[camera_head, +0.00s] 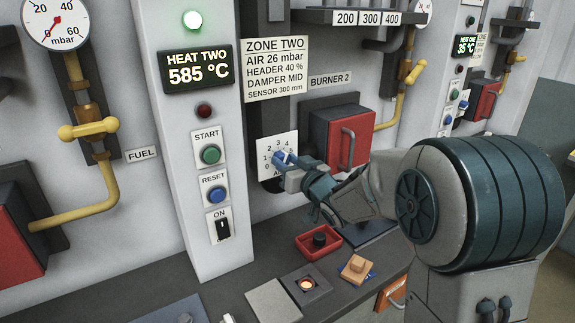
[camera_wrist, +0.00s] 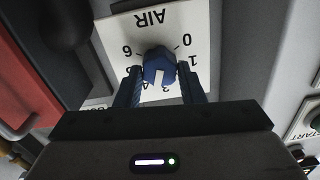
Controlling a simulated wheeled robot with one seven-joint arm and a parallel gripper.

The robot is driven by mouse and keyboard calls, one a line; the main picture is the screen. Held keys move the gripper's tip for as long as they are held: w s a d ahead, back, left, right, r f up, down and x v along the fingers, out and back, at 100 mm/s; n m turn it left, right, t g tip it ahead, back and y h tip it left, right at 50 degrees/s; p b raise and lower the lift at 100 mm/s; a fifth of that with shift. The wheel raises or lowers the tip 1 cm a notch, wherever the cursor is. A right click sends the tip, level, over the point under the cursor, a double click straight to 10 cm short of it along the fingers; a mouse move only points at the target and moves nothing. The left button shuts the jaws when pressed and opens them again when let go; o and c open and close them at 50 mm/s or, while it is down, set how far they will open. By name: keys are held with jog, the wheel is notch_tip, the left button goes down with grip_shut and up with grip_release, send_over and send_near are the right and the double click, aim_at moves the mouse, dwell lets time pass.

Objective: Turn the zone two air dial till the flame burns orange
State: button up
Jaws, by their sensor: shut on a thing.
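The zone two air dial is a blue knob (camera_head: 280,156) on a white plate (camera_head: 265,150) numbered 0 to 6, under the ZONE TWO sign (camera_head: 276,68). My gripper (camera_head: 288,162) is shut on the knob, with one dark finger on each side. In the wrist view the plate (camera_wrist: 187,20) appears upside down. The knob (camera_wrist: 158,62) sits between the fingertips (camera_wrist: 159,72), its pale slot facing roughly the 3. The fingers partly hide some numbers. A small dark block (camera_head: 318,295) on the ledge has a round orange-yellow glow (camera_head: 306,284); I cannot tell whether this is the burner flame.
A red tray (camera_head: 304,254) with a black knob, a wooden block (camera_head: 357,265) and a grey plate (camera_head: 270,303) lie on the ledge below. The red Burner 2 box (camera_head: 330,140) is right of the dial. The HEAT TWO display (camera_head: 197,71) reads 585 °C.

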jog(key=n+b, duration=0.6)
jog(key=b, duration=0.2)
jog(key=shift+f, duration=0.1)
jog(key=shift+a+n+b, duration=0.1)
jog(key=shift+n+b, duration=0.2)
jog(key=o, duration=1)
jog(key=shift+s, duration=0.1)
jog(key=v, duration=1.3)
jog(key=shift+s+d, duration=0.3)
